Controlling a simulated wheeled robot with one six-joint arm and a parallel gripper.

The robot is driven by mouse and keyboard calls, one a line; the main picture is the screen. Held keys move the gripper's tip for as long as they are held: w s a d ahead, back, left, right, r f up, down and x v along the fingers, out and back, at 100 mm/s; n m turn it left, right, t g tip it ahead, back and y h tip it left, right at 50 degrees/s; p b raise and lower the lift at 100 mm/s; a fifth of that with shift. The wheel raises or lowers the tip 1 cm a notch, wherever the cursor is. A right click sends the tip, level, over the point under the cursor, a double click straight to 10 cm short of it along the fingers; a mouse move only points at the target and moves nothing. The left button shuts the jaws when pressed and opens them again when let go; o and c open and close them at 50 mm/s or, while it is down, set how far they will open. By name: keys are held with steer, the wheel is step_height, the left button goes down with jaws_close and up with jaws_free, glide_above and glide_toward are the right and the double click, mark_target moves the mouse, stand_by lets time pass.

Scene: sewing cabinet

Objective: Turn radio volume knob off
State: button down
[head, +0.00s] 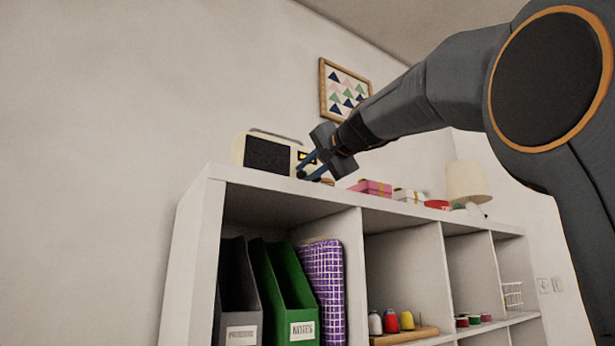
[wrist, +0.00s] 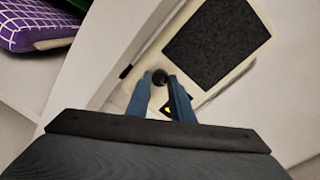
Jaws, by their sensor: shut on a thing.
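The cream radio (head: 290,148) with a dark speaker grille stands on top of the white shelf unit, near its left end. My gripper (head: 305,170) reaches in from the right to the radio's front, at its right part. In the wrist view, the two blue fingers of my gripper (wrist: 161,82) are shut on the round black volume knob (wrist: 159,77). The radio (wrist: 254,62) also shows there, tilted in the picture, with its grille at upper right. A small yellow lit display (wrist: 167,110) is partly hidden by a finger. The knob's marking cannot be made out.
The white shelf unit (head: 400,221) holds dark and green file holders (head: 275,285) and a purple checked item (head: 322,290) below. Pink and white boxes (head: 375,187) and a lamp (head: 467,182) stand on top, right of the radio. A framed picture (head: 345,92) hangs behind.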

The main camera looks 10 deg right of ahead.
stand_by(0.3)
steer(key=c, duration=1.8)
jaws_free()
steer(key=shift+c, duration=0.2)
steer(key=b+v, duration=0.1)
steer(key=v, duration=0.6)
steer(key=shift+s, duration=0.45)
